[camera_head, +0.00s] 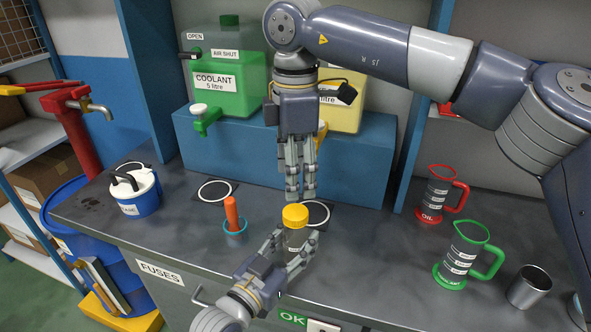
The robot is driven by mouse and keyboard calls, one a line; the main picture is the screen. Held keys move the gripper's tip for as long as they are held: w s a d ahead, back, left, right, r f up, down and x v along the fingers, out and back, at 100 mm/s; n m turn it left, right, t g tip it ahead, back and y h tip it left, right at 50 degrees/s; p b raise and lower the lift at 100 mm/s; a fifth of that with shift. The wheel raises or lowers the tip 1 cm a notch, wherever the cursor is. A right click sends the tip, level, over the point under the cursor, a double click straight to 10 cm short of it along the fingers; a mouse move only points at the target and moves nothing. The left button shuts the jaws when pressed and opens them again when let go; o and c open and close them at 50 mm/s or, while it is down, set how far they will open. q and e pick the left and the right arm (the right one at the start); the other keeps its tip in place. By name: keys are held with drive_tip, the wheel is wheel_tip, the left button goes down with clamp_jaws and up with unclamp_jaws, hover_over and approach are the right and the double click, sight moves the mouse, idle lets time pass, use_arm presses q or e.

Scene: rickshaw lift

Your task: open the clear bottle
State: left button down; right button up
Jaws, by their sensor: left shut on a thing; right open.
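The clear bottle (294,238) stands upright on the grey bench near its front edge, with a yellow cap (295,215) on top. My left gripper (300,250) comes from the lower left and is shut on the bottle's body, below the cap. Its fingers hide part of the bottle's lower body. My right gripper (300,190) points straight down just above the cap, open and empty. Its fingertips are close over the cap; I cannot tell the exact gap.
A green coolant tank (230,100) and a yellow tank (345,115) stand on a blue shelf block behind. A red jug (436,195), a green jug (462,258) and a metal cup (528,287) stand right. An orange-handled tool in a blue holder (235,230) and a white-blue pot (137,190) stand left.

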sight(295, 212)
drive_tip(key=shift+m, duration=0.6)
drive_tip(key=shift+f, duration=0.35)
wheel_tip(295, 212, down, 7)
drive_tip(key=shift+f, duration=0.15)
drive_tip(key=c, duration=1.1)
